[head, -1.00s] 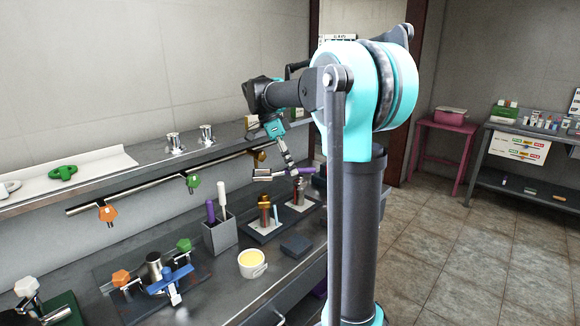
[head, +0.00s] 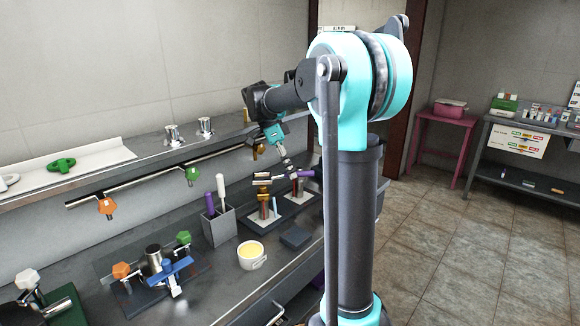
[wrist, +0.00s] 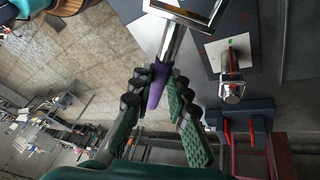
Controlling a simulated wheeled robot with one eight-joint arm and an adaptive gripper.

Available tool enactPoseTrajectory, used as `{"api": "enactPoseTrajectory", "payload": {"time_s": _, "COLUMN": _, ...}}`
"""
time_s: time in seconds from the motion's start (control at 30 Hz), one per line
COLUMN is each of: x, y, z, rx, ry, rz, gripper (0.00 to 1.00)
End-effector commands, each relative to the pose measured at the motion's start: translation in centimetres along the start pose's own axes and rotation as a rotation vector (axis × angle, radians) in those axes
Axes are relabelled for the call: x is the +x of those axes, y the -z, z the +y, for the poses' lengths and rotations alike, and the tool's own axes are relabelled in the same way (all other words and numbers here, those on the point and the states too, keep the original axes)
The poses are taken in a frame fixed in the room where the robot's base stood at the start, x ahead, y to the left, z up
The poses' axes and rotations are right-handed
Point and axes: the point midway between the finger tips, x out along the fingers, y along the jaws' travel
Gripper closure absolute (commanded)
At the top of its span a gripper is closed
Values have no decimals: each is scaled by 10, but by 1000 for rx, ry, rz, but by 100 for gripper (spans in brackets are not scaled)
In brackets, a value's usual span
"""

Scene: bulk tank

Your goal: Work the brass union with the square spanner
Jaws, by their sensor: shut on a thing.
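The square spanner has a purple handle (wrist: 156,93), a steel shaft and a square frame head (wrist: 184,14), cut off at the top of the wrist view. My gripper (wrist: 160,85) is shut on the purple handle. In the head view my gripper (head: 288,167) is above the back bench, the purple handle end (head: 307,173) to its right and the spanner head to its left. The brass union (head: 263,189) stands on a pale plate. The spanner head is just above it in the picture; I cannot tell whether they touch.
A second fitting on a post (wrist: 231,88) stands beside the spanner. A grey holder (head: 219,228) with purple and white handles, a tub of yellow stuff (head: 251,256) and a dark block (head: 295,238) stand nearby. A rail with valves (head: 107,206) runs behind.

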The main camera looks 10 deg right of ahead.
Motion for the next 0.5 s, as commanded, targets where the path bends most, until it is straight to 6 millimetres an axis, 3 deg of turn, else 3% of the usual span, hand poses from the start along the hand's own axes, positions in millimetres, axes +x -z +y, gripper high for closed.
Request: {"api": "enactPoseTrajectory", "payload": {"time_s": 0.5, "x": 21, "y": -9, "z": -5, "rx": 0, "ry": 0, "rz": 0, "gripper": 100}}
